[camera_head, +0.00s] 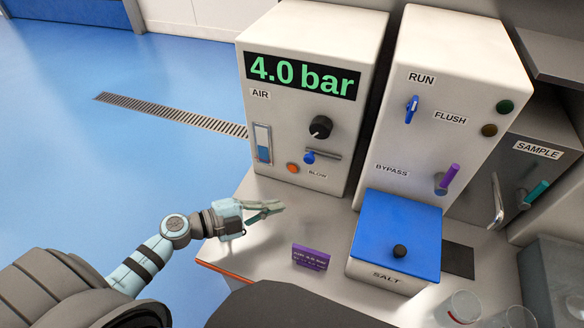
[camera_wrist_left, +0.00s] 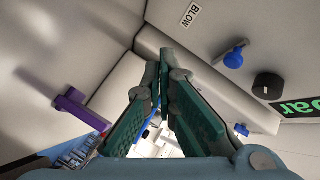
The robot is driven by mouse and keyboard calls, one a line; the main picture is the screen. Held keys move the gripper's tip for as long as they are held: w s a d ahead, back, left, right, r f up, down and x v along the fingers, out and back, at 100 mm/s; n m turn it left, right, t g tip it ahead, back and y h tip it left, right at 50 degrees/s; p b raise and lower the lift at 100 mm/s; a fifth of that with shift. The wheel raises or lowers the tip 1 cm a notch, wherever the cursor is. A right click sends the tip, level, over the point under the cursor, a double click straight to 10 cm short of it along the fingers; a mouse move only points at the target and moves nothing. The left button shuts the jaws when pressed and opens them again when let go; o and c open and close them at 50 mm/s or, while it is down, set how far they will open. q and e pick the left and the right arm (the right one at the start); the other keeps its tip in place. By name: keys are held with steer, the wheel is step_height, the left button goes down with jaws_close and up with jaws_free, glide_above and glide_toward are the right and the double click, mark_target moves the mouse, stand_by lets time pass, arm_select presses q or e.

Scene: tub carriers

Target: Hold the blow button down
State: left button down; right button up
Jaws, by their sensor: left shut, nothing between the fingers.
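The orange blow button (camera_head: 292,168) is on the lower front of the white air cabinet (camera_head: 300,110), left of the BLOW label (camera_head: 317,175). The display on that cabinet reads 4.0 bar. My left gripper (camera_head: 280,206) is shut and empty, below and in front of the button with a gap between them. In the left wrist view its fingers (camera_wrist_left: 166,58) come together and the BLOW label (camera_wrist_left: 195,14) is near the top edge. The button is not visible in that view. My right gripper is not in view.
Beside the button are a blue lever (camera_head: 309,157) and a black knob (camera_head: 321,127). A purple sign (camera_head: 311,257) stands on the bench. A blue-lidded salt box (camera_head: 398,236) is on the right, below the cabinet with the purple bypass lever (camera_head: 447,180).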

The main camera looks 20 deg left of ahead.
mark_target(293, 169)
arm_select(q)
steer(key=w, duration=0.1)
steer(key=w+b, duration=0.1)
steer(key=w, duration=0.2)
steer(key=shift+w+a+f, duration=0.1)
steer(key=shift+w+f, duration=0.05)
steer(key=shift+f, duration=0.15)
steer(key=w, duration=0.2)
steer(key=w+b, duration=0.1)
steer(key=w, duration=0.1)
steer(key=shift+a+r+b, duration=0.15)
steer(key=shift+b, duration=0.15)
steer(key=shift+w, duration=0.6)
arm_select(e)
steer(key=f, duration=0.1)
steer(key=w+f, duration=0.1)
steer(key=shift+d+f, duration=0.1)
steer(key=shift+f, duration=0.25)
arm_select(q)
steer(key=shift+w, duration=0.3)
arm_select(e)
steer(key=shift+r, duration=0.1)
arm_select(q)
steer(key=shift+w+a, duration=0.1)
steer(key=shift+w, duration=0.4)
stand_by(1.0)
